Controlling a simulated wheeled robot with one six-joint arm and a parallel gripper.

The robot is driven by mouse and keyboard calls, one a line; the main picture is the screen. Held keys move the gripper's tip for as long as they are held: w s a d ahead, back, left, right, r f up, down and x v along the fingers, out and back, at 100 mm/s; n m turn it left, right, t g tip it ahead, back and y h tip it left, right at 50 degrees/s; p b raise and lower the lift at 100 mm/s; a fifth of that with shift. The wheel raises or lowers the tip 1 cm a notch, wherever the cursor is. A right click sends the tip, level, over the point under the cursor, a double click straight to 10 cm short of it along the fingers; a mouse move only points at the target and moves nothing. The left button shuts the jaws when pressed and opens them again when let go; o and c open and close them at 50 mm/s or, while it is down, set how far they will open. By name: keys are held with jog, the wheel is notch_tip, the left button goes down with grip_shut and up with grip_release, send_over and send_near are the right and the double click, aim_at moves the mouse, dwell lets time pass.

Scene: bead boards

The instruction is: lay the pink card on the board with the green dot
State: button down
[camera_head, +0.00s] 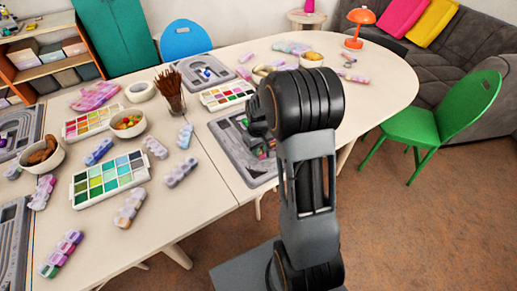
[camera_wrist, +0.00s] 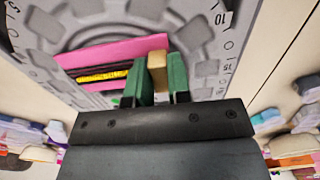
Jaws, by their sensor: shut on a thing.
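The pink card (camera_wrist: 122,50), with a black and yellow band, is over the grey bead board (camera_wrist: 45,45) in the wrist view. My gripper (camera_wrist: 158,82) has green fingers shut on a tan block, which seems to be the card's grip tab. I cannot tell whether the card touches the board. A small bit of green (camera_wrist: 115,101) shows by the left finger, possibly the board's dot, mostly hidden. In the head view the board (camera_head: 222,146) lies near the table's front edge, and my arm hides much of it. A little pink shows beside my gripper (camera_head: 256,124).
Another grey board (camera_head: 188,78) with blue on it lies farther back. A paint box (camera_head: 228,95) and a cup of brown sticks (camera_head: 171,93) stand close by. More paint boxes, bowls and bead strips crowd the left. The right part of the table is mostly clear.

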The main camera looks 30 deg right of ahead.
jog(key=shift+f, duration=0.2)
jog(key=c, duration=1.1)
grip_release()
jog(key=shift+r, duration=0.1)
jog(key=shift+o, duration=0.2)
notch_tip(320, 180, up, 12)
jog(key=p, duration=0.2)
jog(key=s+a+r+t, duration=0.1)
jog(key=s+a, duration=0.3)
jog(key=s, duration=0.4)
jog(key=s+a+r+m+t, duration=0.1)
jog(key=s+a+t, duration=0.1)
jog(key=s+a, duration=0.3)
jog(key=s, duration=0.3)
jog(key=shift+a+r, duration=0.3)
jog(key=shift+r, duration=0.05)
notch_tip(320, 180, up, 8)
jog(key=p, duration=0.6)
jog(key=shift+t+p, duration=0.3)
jog(key=shift+p, duration=0.05)
